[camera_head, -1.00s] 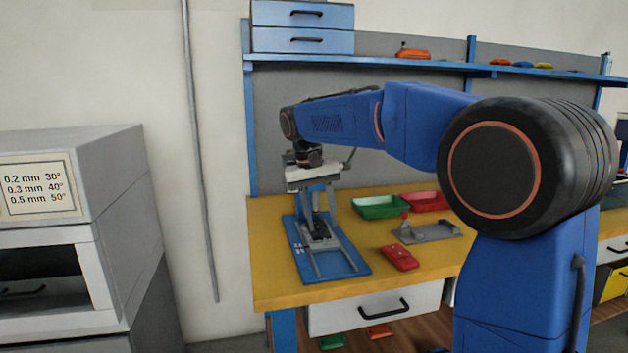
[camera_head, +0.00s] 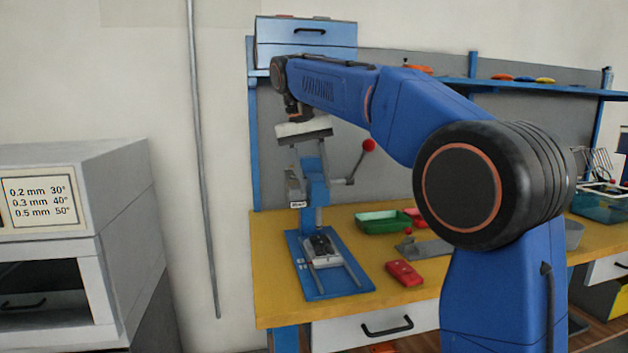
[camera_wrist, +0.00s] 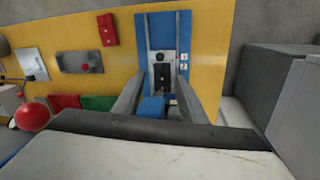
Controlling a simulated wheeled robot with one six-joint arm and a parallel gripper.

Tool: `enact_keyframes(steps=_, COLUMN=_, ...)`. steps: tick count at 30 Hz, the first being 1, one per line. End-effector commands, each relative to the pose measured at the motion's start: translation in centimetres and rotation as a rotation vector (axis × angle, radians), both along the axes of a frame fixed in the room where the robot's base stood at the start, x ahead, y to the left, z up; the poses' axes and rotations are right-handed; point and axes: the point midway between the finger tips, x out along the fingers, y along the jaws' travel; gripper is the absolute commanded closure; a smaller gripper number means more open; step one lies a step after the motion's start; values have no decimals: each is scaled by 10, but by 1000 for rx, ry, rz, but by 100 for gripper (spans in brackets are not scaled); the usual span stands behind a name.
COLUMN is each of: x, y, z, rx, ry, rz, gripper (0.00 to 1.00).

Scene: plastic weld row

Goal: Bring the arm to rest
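My gripper (camera_wrist: 163,80) is raised above the blue lever press (camera_head: 316,190) on the yellow workbench (camera_head: 280,306). Its pale block shows below my wrist in the head view. In the wrist view, two grey fingers stand apart with a gap between them, and I see nothing held. Part of the blue press shows in that gap. The press's blue base plate (camera_head: 331,287) lies below, carrying a dark and grey fixture between rails. The lever's red ball (camera_head: 368,145) sticks up to the right; it also shows in the wrist view (camera_wrist: 32,115).
A red part (camera_head: 404,273) lies on the bench right of the press. Behind it are a green tray (camera_head: 383,227) and a red tray, partly hidden by my arm. A blue shelf (camera_head: 500,87) runs behind. A grey cabinet (camera_head: 95,190) stands left; open space lies between.

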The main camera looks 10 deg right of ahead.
Motion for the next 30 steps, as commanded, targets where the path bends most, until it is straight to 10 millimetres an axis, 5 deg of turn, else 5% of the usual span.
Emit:
enact_keyframes(steps=13, x=-17, y=-11, z=-4, rx=14, ry=-17, rz=15, gripper=62)
enact_keyframes(steps=30, x=-151, y=-74, z=-78, rx=102, ry=-167, rz=126, gripper=62)
